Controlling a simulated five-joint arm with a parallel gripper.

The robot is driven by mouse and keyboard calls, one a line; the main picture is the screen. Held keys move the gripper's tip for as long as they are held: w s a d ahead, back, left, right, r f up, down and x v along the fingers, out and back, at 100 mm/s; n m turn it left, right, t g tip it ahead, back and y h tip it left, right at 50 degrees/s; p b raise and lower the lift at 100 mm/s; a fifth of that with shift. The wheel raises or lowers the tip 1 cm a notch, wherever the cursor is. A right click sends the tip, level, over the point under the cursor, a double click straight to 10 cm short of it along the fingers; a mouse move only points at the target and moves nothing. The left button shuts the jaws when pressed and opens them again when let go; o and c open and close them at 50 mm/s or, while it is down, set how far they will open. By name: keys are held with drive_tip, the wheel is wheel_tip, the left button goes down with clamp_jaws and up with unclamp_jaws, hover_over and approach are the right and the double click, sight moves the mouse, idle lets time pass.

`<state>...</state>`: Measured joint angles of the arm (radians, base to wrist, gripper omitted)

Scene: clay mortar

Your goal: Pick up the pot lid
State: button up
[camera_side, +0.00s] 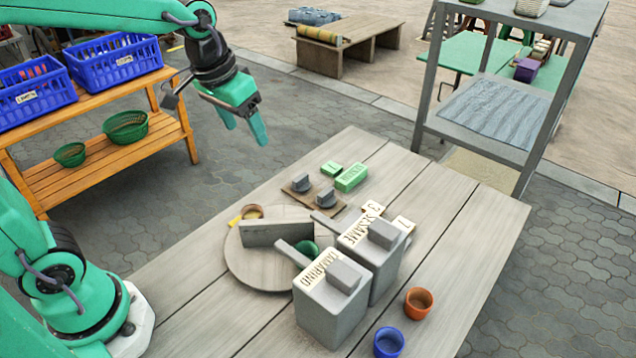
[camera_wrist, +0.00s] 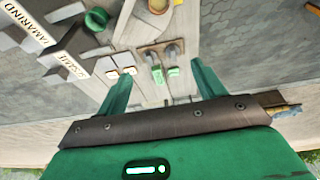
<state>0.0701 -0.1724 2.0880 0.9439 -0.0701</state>
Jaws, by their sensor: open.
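My gripper (camera_side: 244,131) is open and empty, high above the floor beyond the table's far left edge. Its two green fingers (camera_wrist: 161,82) are spread in the wrist view. I cannot tell for sure which piece is the pot lid. Two grey knobbed pieces (camera_side: 301,183) sit on a small brown board, also in the wrist view (camera_wrist: 172,52). Grey blocks (camera_side: 344,276) top the boxes labelled TAMARIND (camera_side: 328,312) and SESAME (camera_side: 383,268). A green round item (camera_side: 308,254), partly hidden behind the tamarind box, also shows in the wrist view (camera_wrist: 96,19).
A round wooden board (camera_side: 250,269) bears a grey slab (camera_side: 275,232). A brownish-orange cup (camera_side: 252,212) stands beside the slab. Green blocks (camera_side: 351,177), an orange cup (camera_side: 418,302) and a blue cup (camera_side: 389,342) stand on the table. The table's right side (camera_side: 469,239) is clear.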

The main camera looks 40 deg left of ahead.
drive_tip(key=w+d+f+g, duration=0.25)
drive_tip(key=w+f, duration=0.35)
drive_tip(key=w, duration=0.3)
hover_over(326, 191)
drive_tip(key=shift+g, duration=0.35)
drive_tip(key=f, duration=0.9)
drive_tip(key=shift+s+a, duration=0.1)
drive_tip(key=shift+s, duration=0.15)
drive_tip(key=shift+w+f, duration=0.15)
drive_tip(key=shift+f, duration=0.15)
drive_tip(key=shift+f, duration=0.1)
drive_tip(key=shift+f, duration=1.2)
drive_tip(key=shift+f, duration=0.1)
drive_tip(key=shift+w+f, duration=0.1)
drive_tip(key=shift+f, duration=2.4)
drive_tip(key=shift+c, duration=0.4)
drive_tip(key=c, duration=1)
